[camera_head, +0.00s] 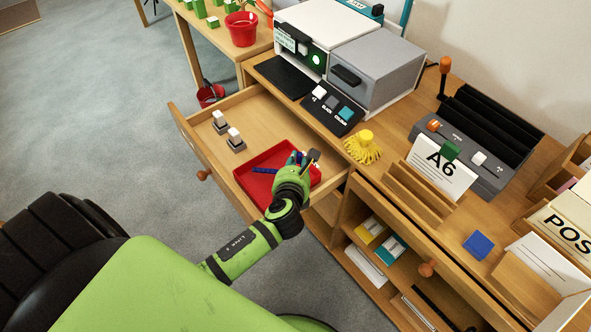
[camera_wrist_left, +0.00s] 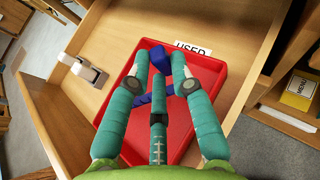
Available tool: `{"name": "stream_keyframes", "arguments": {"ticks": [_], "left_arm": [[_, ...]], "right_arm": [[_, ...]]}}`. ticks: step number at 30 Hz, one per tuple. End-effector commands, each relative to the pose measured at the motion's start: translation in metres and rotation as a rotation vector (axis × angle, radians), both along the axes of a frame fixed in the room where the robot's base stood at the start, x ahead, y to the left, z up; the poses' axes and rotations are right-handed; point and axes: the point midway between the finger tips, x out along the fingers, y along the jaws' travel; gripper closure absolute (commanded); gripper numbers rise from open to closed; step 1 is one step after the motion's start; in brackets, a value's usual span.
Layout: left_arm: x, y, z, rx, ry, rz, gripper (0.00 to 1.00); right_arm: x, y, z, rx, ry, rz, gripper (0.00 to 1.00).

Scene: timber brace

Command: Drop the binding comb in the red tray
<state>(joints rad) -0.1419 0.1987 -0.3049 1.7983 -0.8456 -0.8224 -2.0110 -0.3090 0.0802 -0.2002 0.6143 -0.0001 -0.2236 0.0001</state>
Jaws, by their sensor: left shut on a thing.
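The red tray (camera_head: 256,187) sits in the open wooden drawer, and it also shows in the left wrist view (camera_wrist_left: 213,75). My left gripper (camera_head: 303,160) is over the tray, its fingers (camera_wrist_left: 161,62) pointing into it. It is shut on the blue binding comb (camera_wrist_left: 156,58), part of which shows between and beyond the fingertips. I cannot tell whether the comb touches the tray floor. My right gripper is in neither view.
Two small white-topped items (camera_head: 235,138) stand in the drawer left of the tray. A label reading "USED" (camera_wrist_left: 193,48) is at the tray's far edge. The desktop behind holds a grey machine (camera_head: 375,70), a yellow tassel-like thing (camera_head: 364,148) and an A6 card (camera_head: 440,167).

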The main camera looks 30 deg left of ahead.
Motion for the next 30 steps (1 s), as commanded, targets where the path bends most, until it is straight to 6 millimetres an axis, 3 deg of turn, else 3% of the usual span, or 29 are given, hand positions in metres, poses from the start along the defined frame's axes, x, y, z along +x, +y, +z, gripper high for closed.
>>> {"name": "stream_keyframes", "arguments": {"ticks": [6, 18, 19, 20, 21, 30], "left_arm": [[0.000, 0.000, -0.033, -0.002, 0.003, 0.001, 1.00], [0.000, 0.000, -0.037, -0.001, 0.002, 0.000, 1.00], [0.000, 0.000, -0.037, -0.002, 0.002, 0.000, 0.69], [0.000, 0.000, -0.037, -0.002, 0.002, 0.000, 0.57], [0.000, 0.000, -0.036, -0.001, 0.002, 0.000, 0.54], [0.000, 0.000, -0.035, 0.000, 0.001, 0.000, 0.54]], "right_arm": [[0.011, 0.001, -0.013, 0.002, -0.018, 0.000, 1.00], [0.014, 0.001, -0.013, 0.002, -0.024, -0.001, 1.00], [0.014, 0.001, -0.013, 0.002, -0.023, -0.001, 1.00], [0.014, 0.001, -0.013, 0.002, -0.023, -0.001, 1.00], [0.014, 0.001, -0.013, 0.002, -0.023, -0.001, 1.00], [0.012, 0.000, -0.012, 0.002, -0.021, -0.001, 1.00]]}}
